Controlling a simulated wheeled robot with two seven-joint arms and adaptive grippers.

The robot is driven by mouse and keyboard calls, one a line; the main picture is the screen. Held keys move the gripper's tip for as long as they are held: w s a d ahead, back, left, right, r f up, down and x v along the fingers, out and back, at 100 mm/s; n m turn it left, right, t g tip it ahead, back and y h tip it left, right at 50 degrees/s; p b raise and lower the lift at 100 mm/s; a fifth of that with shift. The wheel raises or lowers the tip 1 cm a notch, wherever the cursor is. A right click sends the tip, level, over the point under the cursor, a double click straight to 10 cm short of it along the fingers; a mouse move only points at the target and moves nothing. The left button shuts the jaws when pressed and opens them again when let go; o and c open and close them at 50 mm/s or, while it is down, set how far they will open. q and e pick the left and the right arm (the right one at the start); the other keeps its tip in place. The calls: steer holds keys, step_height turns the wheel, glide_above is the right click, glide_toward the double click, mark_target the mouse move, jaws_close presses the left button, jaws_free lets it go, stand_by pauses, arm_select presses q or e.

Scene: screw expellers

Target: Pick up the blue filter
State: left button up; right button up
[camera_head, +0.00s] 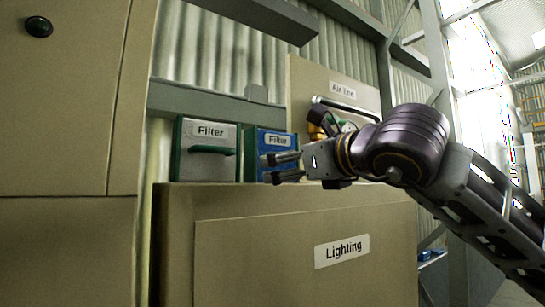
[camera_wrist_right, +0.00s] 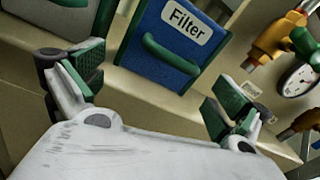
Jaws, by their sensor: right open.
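The blue filter (camera_head: 262,142) stands upright on top of the tan cabinet in the head view. It has a white "Filter" label and a handle. My right gripper (camera_head: 283,168) is in front of it and covers part of its lower right side. In the right wrist view the blue filter (camera_wrist_right: 165,48) with its green handle (camera_wrist_right: 170,55) shows beyond and between the open fingers of my right gripper (camera_wrist_right: 155,98). The fingers are apart and hold nothing. My left gripper is not in view.
A grey filter (camera_head: 207,150) with green sides stands just left of the blue one. An "Air line" panel (camera_head: 345,92) with fittings and a gauge (camera_wrist_right: 297,80) is to the right. The tan "Lighting" cabinet (camera_head: 250,250) is below, and a tall tan cabinet (camera_head: 60,120) is at left.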

steer(key=shift+w+a+r+p, duration=0.25)
steer(key=shift+w+a+p, duration=0.15)
steer(key=shift+w+a, duration=0.1)
steer(key=shift+w+a+r+p, duration=0.2)
steer(key=shift+w+a+p, duration=0.15)
steer(key=shift+w+p, duration=0.1)
steer(key=shift+p+x, duration=0.3)
steer(key=shift+x, duration=0.7)
steer(key=shift+f, duration=0.1)
steer(key=shift+s+f, duration=0.1)
steer(key=c, duration=1.3)
steer(key=shift+r, duration=0.95)
steer(key=shift+r+b, duration=0.7)
steer(key=shift+r, duration=3.5)
